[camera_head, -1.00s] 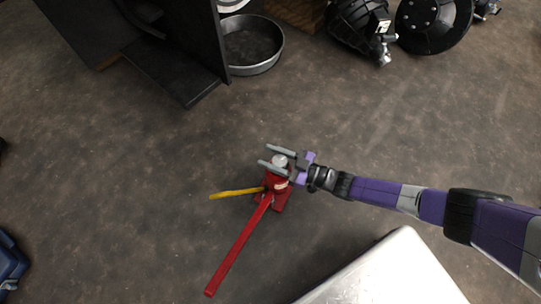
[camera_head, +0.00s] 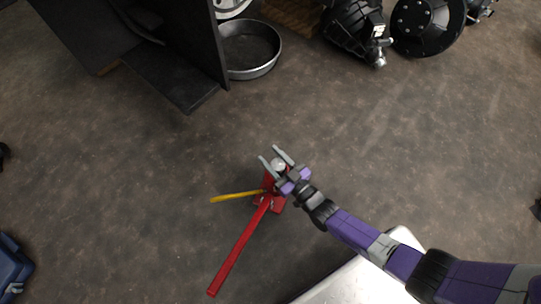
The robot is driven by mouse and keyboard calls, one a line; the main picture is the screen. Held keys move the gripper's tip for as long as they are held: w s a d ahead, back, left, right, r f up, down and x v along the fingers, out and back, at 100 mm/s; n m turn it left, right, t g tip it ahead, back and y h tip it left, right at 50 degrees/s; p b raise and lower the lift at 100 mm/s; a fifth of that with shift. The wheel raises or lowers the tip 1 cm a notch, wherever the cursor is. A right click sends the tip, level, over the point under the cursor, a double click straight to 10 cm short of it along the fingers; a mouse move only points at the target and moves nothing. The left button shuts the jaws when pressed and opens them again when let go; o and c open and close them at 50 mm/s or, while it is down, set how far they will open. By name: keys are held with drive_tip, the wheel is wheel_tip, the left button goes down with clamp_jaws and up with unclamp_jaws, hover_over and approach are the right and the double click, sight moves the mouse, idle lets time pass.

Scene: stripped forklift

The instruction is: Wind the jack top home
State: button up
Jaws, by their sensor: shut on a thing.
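The jack is a small red bottle jack standing on the floor, its red base (camera_head: 274,204) partly hidden by my arm. Its round silver-white top (camera_head: 278,164) shows between the two grey fingers of my gripper (camera_head: 272,155). The fingers reach past the top, one on each side, and are shut on it. A long red handle (camera_head: 238,249) runs from the jack down to the left. A yellow bar (camera_head: 236,196) sticks out to the left of the jack.
A white-silver flat surface (camera_head: 345,285) lies at the bottom under my arm. A black metal frame (camera_head: 180,75) and a round pan (camera_head: 250,50) stand at the upper left. Black machine parts (camera_head: 428,25) sit at the upper right. Floor around the jack is clear.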

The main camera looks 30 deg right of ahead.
drive_tip(key=m+h+p, duration=0.1)
drive_tip(key=h, duration=0.1)
drive_tip(key=d+m+h+p, duration=0.1)
drive_tip(key=m+h, duration=0.1)
drive_tip(key=h, duration=0.1)
drive_tip(key=m+h+p, duration=0.1)
drive_tip(key=m+h, duration=0.1)
drive_tip(key=shift+d+r+h, duration=0.15)
drive_tip(key=shift+r+h, duration=0.15)
drive_tip(key=shift+h, duration=0.1)
drive_tip(key=m+h, duration=0.1)
drive_tip(key=m+g+h, duration=0.2)
drive_tip(key=h, duration=0.1)
drive_tip(key=shift+s+d+f, duration=0.15)
drive_tip(key=shift+d+f, duration=0.05)
drive_tip(key=shift+d, duration=0.1)
drive_tip(key=shift+s+d+m+g+h, duration=0.1)
drive_tip(key=shift+d+m+g+h, duration=0.05)
drive_tip(key=shift+m+g+h, duration=0.5)
drive_tip(key=shift+s+d+m+g+h, duration=0.1)
drive_tip(key=shift+m+g+h, duration=0.3)
drive_tip(key=shift+h, duration=0.35)
drive_tip(key=shift+d, duration=0.1)
drive_tip(key=o, duration=1.4)
wheel_tip(320, 180, up, 20)
drive_tip(key=p, duration=1.6)
